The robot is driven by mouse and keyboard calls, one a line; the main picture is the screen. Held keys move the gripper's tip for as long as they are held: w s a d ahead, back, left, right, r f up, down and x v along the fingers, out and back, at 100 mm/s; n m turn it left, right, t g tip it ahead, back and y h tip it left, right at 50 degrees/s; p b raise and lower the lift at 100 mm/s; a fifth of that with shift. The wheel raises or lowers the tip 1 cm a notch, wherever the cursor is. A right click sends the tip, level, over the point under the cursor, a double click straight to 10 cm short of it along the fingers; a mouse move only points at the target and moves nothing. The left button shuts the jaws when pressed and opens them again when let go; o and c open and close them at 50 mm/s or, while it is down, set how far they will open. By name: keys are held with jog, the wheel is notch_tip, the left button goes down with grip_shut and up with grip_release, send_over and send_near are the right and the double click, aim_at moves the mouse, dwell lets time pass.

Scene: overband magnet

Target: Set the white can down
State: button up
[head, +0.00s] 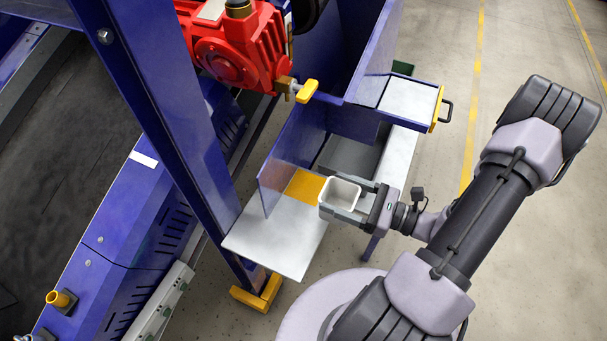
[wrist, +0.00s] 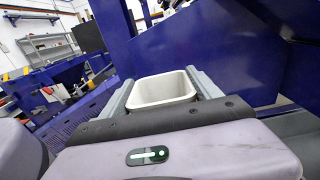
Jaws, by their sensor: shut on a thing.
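The white can (head: 341,191) is an open-topped, square-rimmed container. My gripper (head: 345,198) is shut on it, with one finger along each side. In the head view the can shows over the edge of a yellow square (head: 304,186) and a pale metal shelf (head: 277,238); I cannot tell its height above them. In the wrist view the can (wrist: 162,88) sits upright between the two grey fingers (wrist: 163,92), its open top showing an empty-looking inside. Its base is hidden.
A blue chute with upright walls (head: 295,135) stands just behind the can. A red motor (head: 237,48) and a yellow-handled lever (head: 306,91) hang above left. A blue post (head: 165,120) rises left of the shelf. A second pale ledge (head: 408,99) lies at the upper right. The shelf's front part is bare.

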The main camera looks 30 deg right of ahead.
jog(key=shift+w+a+f+b, duration=0.25)
jog(key=shift+w+f+b, duration=0.65)
jog(key=shift+w, duration=1.2)
jog(key=shift+w+a+f+b, duration=0.2)
jog(key=shift+w+f+b, duration=0.7)
jog(key=shift+w, duration=1.2)
jog(key=shift+w+a+f+b, duration=0.25)
jog(key=shift+w+f+b, duration=0.6)
jog(key=shift+w, duration=1.25)
jog(key=o, duration=1.4)
jog(key=shift+r, duration=0.1)
